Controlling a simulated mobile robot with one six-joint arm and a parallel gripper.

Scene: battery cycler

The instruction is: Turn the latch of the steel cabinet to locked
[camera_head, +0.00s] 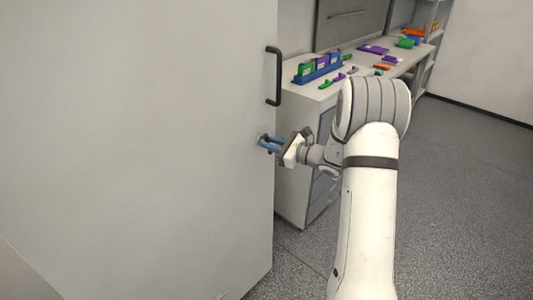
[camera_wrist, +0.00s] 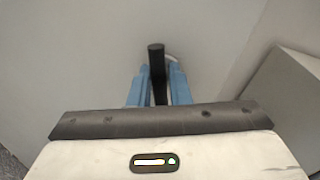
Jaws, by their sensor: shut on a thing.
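The steel cabinet (camera_head: 140,140) fills the left of the head view with its large pale grey door, which looks closed. A black bar handle (camera_head: 273,76) stands upright near the door's right edge. My gripper (camera_head: 266,142) is at the door below that handle, its blue fingers pointing at the door. In the wrist view, the blue fingers (camera_wrist: 160,85) are shut on the dark latch (camera_wrist: 157,60), one finger on each side. The latch's bar lies along the fingers in that view. A pale round rim shows partly behind it. In the head view the fingers hide the latch.
A bench (camera_head: 310,93) stands right of the cabinet, with a blue rack (camera_head: 318,72) of coloured blocks and several loose coloured pieces on top. Its drawers sit close behind my gripper. Shelves stand at the back right. The grey floor (camera_head: 460,200) at right is clear.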

